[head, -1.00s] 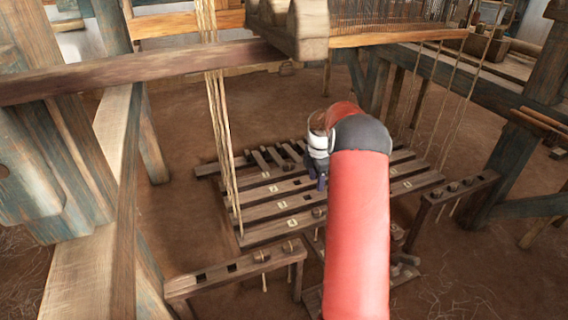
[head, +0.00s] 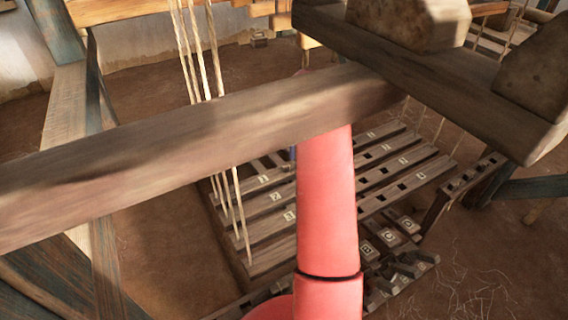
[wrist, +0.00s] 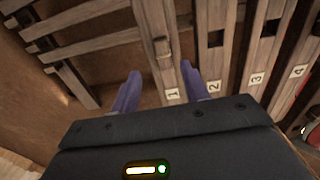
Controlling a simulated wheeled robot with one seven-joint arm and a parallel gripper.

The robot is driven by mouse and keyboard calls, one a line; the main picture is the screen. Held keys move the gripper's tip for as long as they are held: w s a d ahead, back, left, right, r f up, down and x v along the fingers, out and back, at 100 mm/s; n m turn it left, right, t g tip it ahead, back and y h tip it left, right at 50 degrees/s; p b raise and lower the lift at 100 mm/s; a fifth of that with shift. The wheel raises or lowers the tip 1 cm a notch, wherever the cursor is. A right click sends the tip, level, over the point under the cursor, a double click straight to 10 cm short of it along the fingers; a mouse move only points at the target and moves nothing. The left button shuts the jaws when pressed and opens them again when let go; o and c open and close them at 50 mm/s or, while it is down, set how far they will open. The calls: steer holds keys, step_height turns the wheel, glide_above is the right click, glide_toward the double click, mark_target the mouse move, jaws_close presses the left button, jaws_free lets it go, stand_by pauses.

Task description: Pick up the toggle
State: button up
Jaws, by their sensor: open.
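In the wrist view, a small wooden peg-like piece (wrist: 162,48), which looks like the toggle, sits on the slat labelled 1 (wrist: 150,15). I cannot tell whether it lies on the slat or stands in a slot. My gripper (wrist: 158,86) is open. Its two purple fingers point toward that slat, one on each side of it in the picture, with the peg beyond the fingertips. In the head view, a beam and my red arm hide most of the gripper, and I cannot make out the toggle.
Numbered slats with square slots (head: 268,198) lie low over the earth floor. A thick wooden beam (head: 200,135) crosses in front of my arm. Blocks labelled B and C (head: 387,237) and loose wooden pieces (head: 405,272) lie at lower right. Cords (head: 215,120) hang at left.

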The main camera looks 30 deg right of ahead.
mark_target(288, 163)
steer(key=f, duration=0.6)
steer(key=shift+s+a+f, duration=0.1)
steer(key=shift+s+f, duration=0.05)
steer(key=shift+s, duration=0.1)
steer(key=shift+c, duration=0.4)
jaws_close()
